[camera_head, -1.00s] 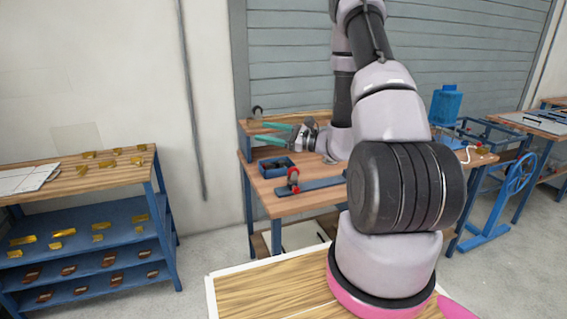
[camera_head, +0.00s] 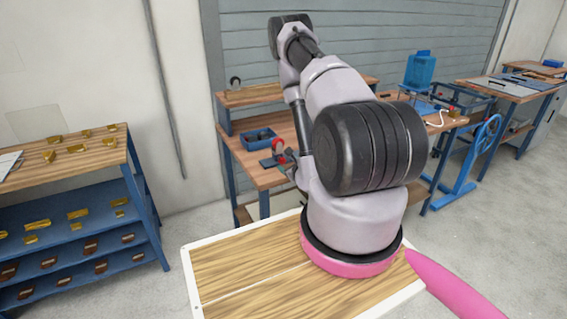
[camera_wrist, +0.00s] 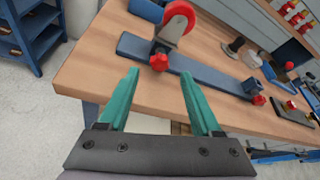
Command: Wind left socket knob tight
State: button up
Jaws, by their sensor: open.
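The wrist view shows a dark blue bar (camera_wrist: 200,68) on the wooden bench, with red lobed knobs along its near side. The left red knob (camera_wrist: 159,62) is by a larger red wheel (camera_wrist: 178,22) on a dark block at the bar's left end. Another red knob (camera_wrist: 258,100) is at the bar's right end. My gripper (camera_wrist: 159,75) is open, its two teal fingers apart and empty. In the picture the left knob lies just beyond the gap between the fingertips, apparently untouched. In the head view my arm hides most of the bar; the red wheel (camera_head: 278,144) shows.
The bench (camera_head: 262,177) also carries a blue bin (camera_head: 259,139). In the wrist view a dark panel and several small red parts stand at the right. A blue shelf (camera_head: 75,210) with brass pieces stands at the left. Floor shows between shelf and bench.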

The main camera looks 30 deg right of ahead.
aim_at(283, 161)
jog(key=x, duration=0.5)
grip_shut()
